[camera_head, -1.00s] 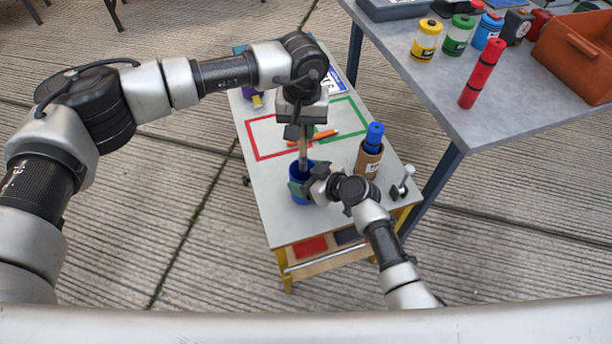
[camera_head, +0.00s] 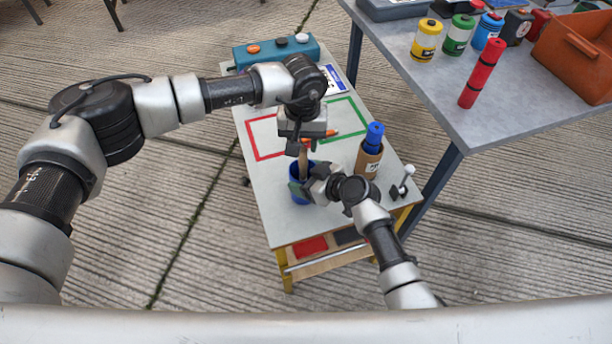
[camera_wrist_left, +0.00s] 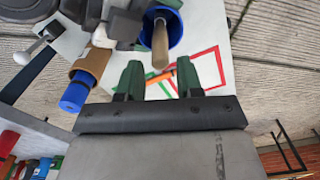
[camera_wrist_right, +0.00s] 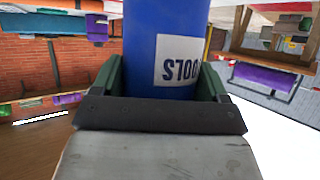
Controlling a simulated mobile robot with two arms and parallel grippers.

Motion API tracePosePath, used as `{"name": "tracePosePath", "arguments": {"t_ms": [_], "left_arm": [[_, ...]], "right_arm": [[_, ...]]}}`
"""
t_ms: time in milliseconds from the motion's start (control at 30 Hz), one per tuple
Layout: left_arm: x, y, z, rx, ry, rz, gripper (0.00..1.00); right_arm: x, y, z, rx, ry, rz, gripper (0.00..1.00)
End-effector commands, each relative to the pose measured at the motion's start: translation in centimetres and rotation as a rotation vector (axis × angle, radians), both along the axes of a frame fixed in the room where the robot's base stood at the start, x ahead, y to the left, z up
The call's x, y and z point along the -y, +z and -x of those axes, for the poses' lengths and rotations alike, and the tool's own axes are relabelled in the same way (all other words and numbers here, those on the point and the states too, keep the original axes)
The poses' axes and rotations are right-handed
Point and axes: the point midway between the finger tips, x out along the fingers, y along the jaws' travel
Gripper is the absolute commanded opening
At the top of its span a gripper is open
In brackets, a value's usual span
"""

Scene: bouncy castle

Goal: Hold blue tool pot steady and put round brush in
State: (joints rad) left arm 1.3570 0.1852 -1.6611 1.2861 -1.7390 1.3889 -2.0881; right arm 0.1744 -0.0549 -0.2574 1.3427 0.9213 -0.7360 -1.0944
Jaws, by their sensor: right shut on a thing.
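The blue tool pot (camera_head: 299,196) stands upright on the small cart's top (camera_head: 285,230). My right gripper (camera_head: 309,189) is shut on the pot from the right. In the right wrist view the pot (camera_wrist_right: 165,45), with its white "TOOLS" label, fills the space between the fingers. The round brush (camera_head: 303,163) stands in the pot, its wooden handle (camera_wrist_left: 160,45) sticking up out of the opening; its brush end is hidden inside. My left gripper (camera_head: 301,147) is just above the handle. In the left wrist view its fingers (camera_wrist_left: 160,80) are apart with nothing between them.
A brown cardboard tube with a blue roll (camera_head: 371,150) stands right of the pot. An orange object (camera_head: 322,135) lies near red and green outlines. A teal button box (camera_head: 277,52) is at the cart's back. A grey table (camera_head: 480,110) with several containers stands right.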

Motion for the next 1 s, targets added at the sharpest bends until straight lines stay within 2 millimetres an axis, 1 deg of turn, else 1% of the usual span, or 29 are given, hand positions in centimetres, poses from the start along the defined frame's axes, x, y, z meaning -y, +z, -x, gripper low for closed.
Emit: {"name": "tracePosePath", "arguments": {"t_ms": [33, 67, 100, 333, 467, 567, 800, 900, 1000], "left_arm": [[0.0, 0.0, 0.0, 0.000, 0.000, 0.000, 0.44], [0.0, 0.0, 0.0, 0.000, 0.000, 0.000, 0.48], [0.0, 0.0, 0.0, 0.000, 0.000, 0.000, 0.50], [0.0, 0.0, 0.0, 0.000, 0.000, 0.000, 0.50], [0.0, 0.8, -0.1, 0.002, 0.000, 0.000, 0.50], [0.0, 2.4, -0.1, 0.004, -0.001, 0.001, 0.50], [0.0, 7.6, -0.1, 0.004, 0.000, 0.001, 0.50], [0.0, 9.4, -0.1, 0.003, 0.000, 0.000, 0.50], [0.0, 10.8, -0.1, 0.002, 0.000, 0.000, 0.50]], "right_arm": [[0.0, 0.0, 0.0, -0.001, 0.000, 0.001, 0.41], [0.0, 0.0, 0.0, -0.001, 0.000, 0.001, 0.41], [0.0, 0.0, 0.0, -0.001, 0.000, 0.001, 0.41], [0.0, 0.0, 0.0, -0.001, 0.000, 0.001, 0.41], [0.0, 0.0, 0.0, -0.001, 0.000, 0.001, 0.41], [0.0, 0.0, 0.0, -0.001, 0.000, 0.001, 0.41], [0.0, 0.0, 0.0, -0.001, 0.000, 0.001, 0.41], [0.0, 0.0, 0.0, -0.001, 0.000, 0.001, 0.41], [0.0, 0.0, 0.0, -0.001, 0.000, 0.001, 0.41]]}}
